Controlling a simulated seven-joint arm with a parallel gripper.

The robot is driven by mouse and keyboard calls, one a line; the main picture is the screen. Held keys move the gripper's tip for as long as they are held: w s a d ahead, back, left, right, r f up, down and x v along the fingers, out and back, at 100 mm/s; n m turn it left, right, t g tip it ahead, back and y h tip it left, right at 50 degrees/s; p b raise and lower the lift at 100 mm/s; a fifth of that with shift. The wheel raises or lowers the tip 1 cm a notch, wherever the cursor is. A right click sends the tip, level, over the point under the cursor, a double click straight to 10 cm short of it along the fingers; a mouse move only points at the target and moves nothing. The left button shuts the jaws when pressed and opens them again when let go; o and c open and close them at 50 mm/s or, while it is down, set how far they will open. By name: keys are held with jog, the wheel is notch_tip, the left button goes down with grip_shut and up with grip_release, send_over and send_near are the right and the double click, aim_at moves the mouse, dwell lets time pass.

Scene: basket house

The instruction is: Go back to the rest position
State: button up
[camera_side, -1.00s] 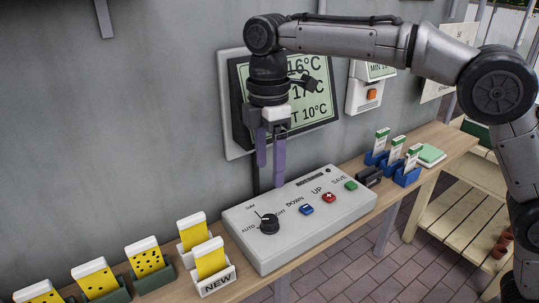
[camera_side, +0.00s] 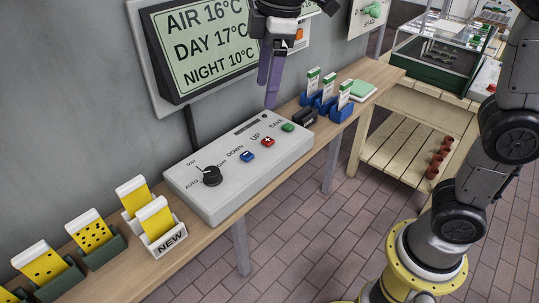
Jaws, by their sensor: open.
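My gripper (camera_side: 268,92) hangs at the top middle of the side view, fingers pointing down. Its purple fingers overlap from this angle, but they are open with nothing visible between them. They appear above the far right part of a grey control box (camera_side: 200,205) and apart from it. The box has a black dial (camera_side: 211,176) with AUTO, DAY and NIGHT marks, a blue DOWN button (camera_side: 247,156), a red UP button (camera_side: 268,142) and a green SAVE button (camera_side: 288,127). The upper part of my gripper is cut off by the frame.
A wall display (camera_side: 195,55) reads AIR 16°C, DAY 17°C, NIGHT 10°C. On the wooden shelf (camera_side: 215,232), yellow cards stand in holders at left, including a NEW holder (camera_side: 165,243). Blue card holders (camera_side: 341,113) stand at right. A slatted bench (camera_side: 400,155) stands beyond.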

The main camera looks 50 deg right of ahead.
jog(key=s+d+f+m+t, duration=0.2)
jog(key=s+d+f+m, duration=0.2)
jog(key=s, duration=0.5)
jog(key=s+d+f+m+t, duration=0.2)
jog(key=s+d+f+m, duration=0.3)
jog(key=s, duration=0.5)
jog(key=shift+d+m+h, duration=0.3)
jog(key=shift+d+m, duration=0.6)
jog(key=shift+d, duration=0.1)
jog(key=shift+s, duration=0.1)
